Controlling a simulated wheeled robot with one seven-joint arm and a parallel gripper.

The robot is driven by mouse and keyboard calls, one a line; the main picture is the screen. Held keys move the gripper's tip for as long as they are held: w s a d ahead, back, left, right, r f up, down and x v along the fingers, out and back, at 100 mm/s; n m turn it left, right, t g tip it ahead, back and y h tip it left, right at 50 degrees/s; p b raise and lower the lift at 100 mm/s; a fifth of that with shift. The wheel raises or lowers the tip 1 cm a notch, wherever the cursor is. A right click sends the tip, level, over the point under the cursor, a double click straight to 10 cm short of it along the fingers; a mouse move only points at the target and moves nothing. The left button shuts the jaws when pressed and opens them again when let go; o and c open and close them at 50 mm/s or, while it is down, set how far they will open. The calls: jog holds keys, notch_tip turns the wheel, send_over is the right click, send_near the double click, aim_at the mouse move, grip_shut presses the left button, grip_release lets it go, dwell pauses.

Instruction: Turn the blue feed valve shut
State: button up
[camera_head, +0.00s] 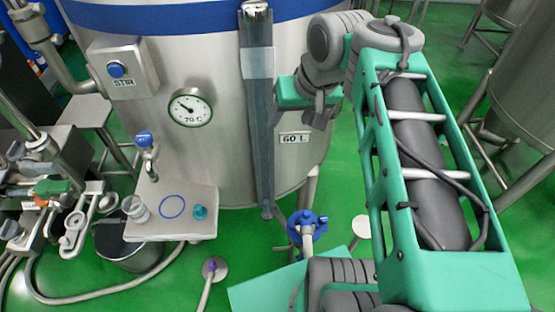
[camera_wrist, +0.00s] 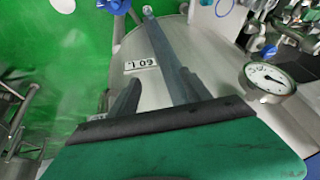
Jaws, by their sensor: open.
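The blue feed valve (camera_head: 306,222) appears to be the blue handwheel on a pipe low beside the tank, below the 60 L label. In the wrist view a blue part (camera_wrist: 114,5), likely the same valve, is cut off by the top edge. My gripper (camera_head: 318,112) is raised in front of the tank, above the valve and well apart from it. In the wrist view its two grey fingers (camera_wrist: 160,88) stand apart with nothing held between them. The exact finger gap is hard to see in the head view.
The steel tank (camera_head: 215,110) carries a dial gauge (camera_head: 190,107), a STIR button box (camera_head: 122,68) and a long dark vertical strip (camera_head: 260,120). A small shelf (camera_head: 175,225) holds a glass jar (camera_head: 135,208), below a blue-handled tap (camera_head: 145,140). Pipework crowds the left.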

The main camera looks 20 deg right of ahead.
jog(key=s+a+f+n, duration=0.1)
jog(key=s+a+f, duration=0.2)
jog(key=f, duration=0.5)
jog(key=shift+s+a+f+g+h+b, duration=0.25)
jog(key=shift+a+b, duration=0.2)
jog(key=shift+a, duration=0.3)
